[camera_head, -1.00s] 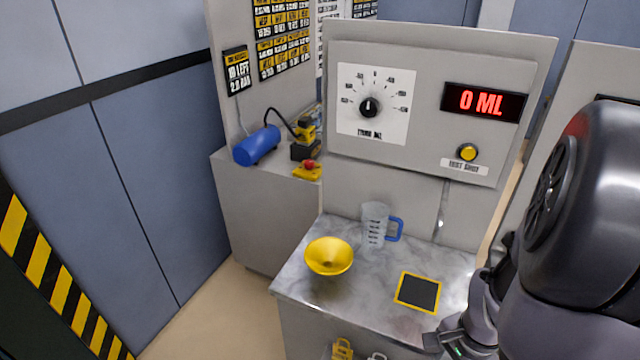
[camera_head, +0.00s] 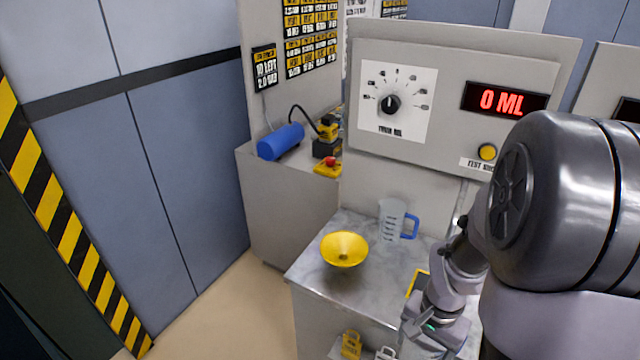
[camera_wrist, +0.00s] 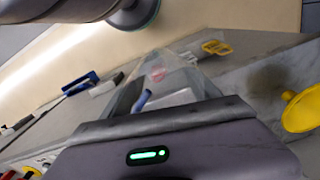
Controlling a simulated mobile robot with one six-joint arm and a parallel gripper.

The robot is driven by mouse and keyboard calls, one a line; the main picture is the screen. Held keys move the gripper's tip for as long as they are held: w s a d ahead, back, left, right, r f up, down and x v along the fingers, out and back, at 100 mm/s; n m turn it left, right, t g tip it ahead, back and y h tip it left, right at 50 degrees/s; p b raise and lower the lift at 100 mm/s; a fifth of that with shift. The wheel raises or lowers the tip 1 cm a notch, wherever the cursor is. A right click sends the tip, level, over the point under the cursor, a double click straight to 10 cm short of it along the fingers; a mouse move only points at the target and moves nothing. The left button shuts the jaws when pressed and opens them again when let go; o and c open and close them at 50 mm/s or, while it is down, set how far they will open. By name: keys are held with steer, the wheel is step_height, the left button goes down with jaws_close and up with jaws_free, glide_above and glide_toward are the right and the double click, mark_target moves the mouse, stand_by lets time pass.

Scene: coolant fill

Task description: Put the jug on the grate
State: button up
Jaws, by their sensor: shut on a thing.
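A clear jug (camera_head: 391,221) with a blue handle stands upright at the back of the marble counter (camera_head: 312,268). The black grate with a yellow rim (camera_head: 418,283) lies at the counter's right and is mostly hidden by my arm. My gripper (camera_head: 408,346) is low in front of the counter; its fingertips are not clear in the head view. In the wrist view it is shut on a clear thing with a blue part (camera_wrist: 142,100), which looks like a second jug with its blue handle. The held thing's full shape is hidden by the gripper body.
A yellow funnel (camera_head: 345,249) is at the counter's front left; it also shows in the wrist view (camera_wrist: 302,110). Behind the counter a panel (camera_head: 450,85) has a dial and reads 0 ML. A yellow lock (camera_head: 351,345) hangs on the front. Floor at left is free.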

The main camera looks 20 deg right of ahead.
steer(key=w+a+f+n+b, duration=0.2)
steer(key=w+a+n, duration=1)
steer(key=a, duration=0.6)
steer(key=w, duration=0.2)
steer(key=shift+w+a+f, duration=0.2)
steer(key=shift+w+a, duration=0.1)
steer(key=shift+w, duration=0.05)
